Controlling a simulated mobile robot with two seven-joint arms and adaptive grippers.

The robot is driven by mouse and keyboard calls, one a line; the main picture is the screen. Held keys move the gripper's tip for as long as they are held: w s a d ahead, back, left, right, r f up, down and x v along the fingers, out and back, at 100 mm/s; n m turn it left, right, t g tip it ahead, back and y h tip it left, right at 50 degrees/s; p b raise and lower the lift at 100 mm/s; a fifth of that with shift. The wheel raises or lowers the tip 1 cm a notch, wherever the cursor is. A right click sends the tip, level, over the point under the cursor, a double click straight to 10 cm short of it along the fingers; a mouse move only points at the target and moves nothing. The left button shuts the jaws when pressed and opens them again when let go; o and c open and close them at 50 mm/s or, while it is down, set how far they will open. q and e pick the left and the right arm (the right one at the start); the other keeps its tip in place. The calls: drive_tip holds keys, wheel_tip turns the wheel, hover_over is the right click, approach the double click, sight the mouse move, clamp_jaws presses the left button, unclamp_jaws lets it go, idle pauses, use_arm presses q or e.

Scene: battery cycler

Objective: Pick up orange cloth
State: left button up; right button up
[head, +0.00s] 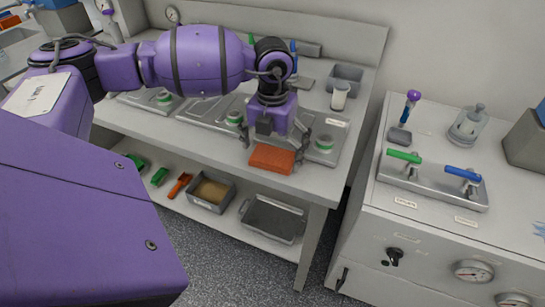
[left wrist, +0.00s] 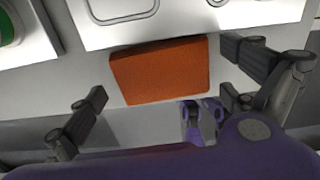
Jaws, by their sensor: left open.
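The orange cloth (head: 271,159) is a folded rectangular pad lying flat at the front edge of the bench in the head view. It also shows in the left wrist view (left wrist: 160,70), at the upper middle. My left gripper (head: 275,153) is open and stands above the cloth, pointing down. In the left wrist view its fingers (left wrist: 172,82) are spread on either side of the cloth, and the cloth looks clear of both. My right gripper is not in view.
Metal trays with green-topped round parts (head: 234,118) lie behind the cloth. A grey bin (head: 345,76) and white cup (head: 339,97) stand at the back right. The lower shelf holds trays (head: 272,218). A cabinet with gauges (head: 420,237) stands right, across a gap.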

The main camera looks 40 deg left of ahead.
sight(273, 154)
use_arm(q)
drive_tip(key=c, duration=1)
drive_tip(key=shift+r, duration=0.5)
wheel_tip(273, 154, up, 2)
drive_tip(key=shift+r, duration=0.1)
drive_tip(key=d+r, duration=0.2)
drive_tip(key=r, duration=0.1)
drive_tip(key=d+r, duration=0.1)
drive_tip(key=d, duration=0.1)
drive_tip(key=shift+s+r, duration=0.3)
drive_tip(key=shift+r, duration=0.05)
drive_tip(key=s+d+r+b, duration=0.1)
drive_tip(key=s+d+r, duration=0.1)
drive_tip(key=d+r, duration=0.3)
drive_tip(key=d, duration=0.4)
drive_tip(key=shift+d+r, duration=0.15)
drive_tip(key=shift+d, duration=0.25)
